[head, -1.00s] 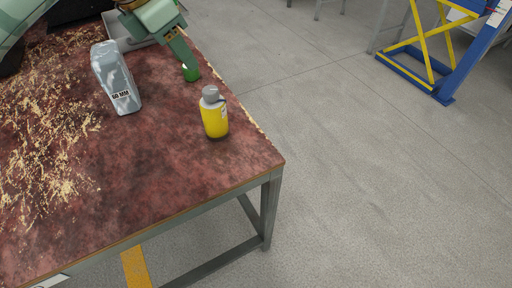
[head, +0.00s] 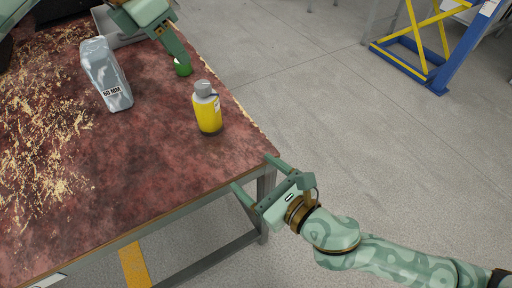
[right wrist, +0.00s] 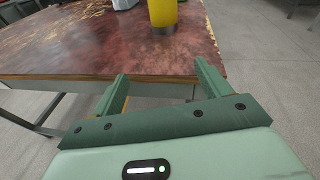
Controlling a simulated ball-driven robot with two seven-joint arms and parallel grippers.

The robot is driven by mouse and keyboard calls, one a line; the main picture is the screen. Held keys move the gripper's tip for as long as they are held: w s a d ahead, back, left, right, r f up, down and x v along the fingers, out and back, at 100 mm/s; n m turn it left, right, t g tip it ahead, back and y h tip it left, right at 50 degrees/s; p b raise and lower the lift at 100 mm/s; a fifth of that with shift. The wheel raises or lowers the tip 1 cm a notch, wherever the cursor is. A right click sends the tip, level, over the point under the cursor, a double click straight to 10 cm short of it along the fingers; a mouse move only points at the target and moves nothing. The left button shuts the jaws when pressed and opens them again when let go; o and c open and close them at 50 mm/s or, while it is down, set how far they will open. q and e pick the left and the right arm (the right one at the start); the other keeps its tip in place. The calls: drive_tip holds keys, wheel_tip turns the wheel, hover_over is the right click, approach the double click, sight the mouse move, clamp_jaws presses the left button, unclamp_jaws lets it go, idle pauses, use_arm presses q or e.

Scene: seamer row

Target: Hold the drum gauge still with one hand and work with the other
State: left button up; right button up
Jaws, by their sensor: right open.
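No thing in view is clearly marked as the drum gauge. A grey block-like piece marked "60 MM" (head: 106,75) lies on the reddish table (head: 140,150). A yellow bottle with a grey cap (head: 208,112) stands upright to its right; its lower part shows in the right wrist view (right wrist: 162,14).
A grey tray (head: 106,24) sits at the back, partly behind my left arm. Yellowish chips (head: 40,130) cover the left of the table. The table's middle front is clear. A blue and yellow lift frame (head: 425,60) stands on the floor at upper right.

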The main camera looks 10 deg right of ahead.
drive_tip(key=m+t+y, duration=0.1)
drive_tip(key=t, duration=0.1)
approach(214, 113)
drive_tip(key=v, duration=0.3)
drive_tip(key=shift+w+a+r, duration=0.1)
drive_tip(key=shift+w+r, duration=0.05)
drive_tip(key=shift+w, duration=0.1)
drive_tip(key=x, duration=1.5)
drive_tip(key=shift+w+a, duration=0.1)
drive_tip(key=shift+w, duration=0.05)
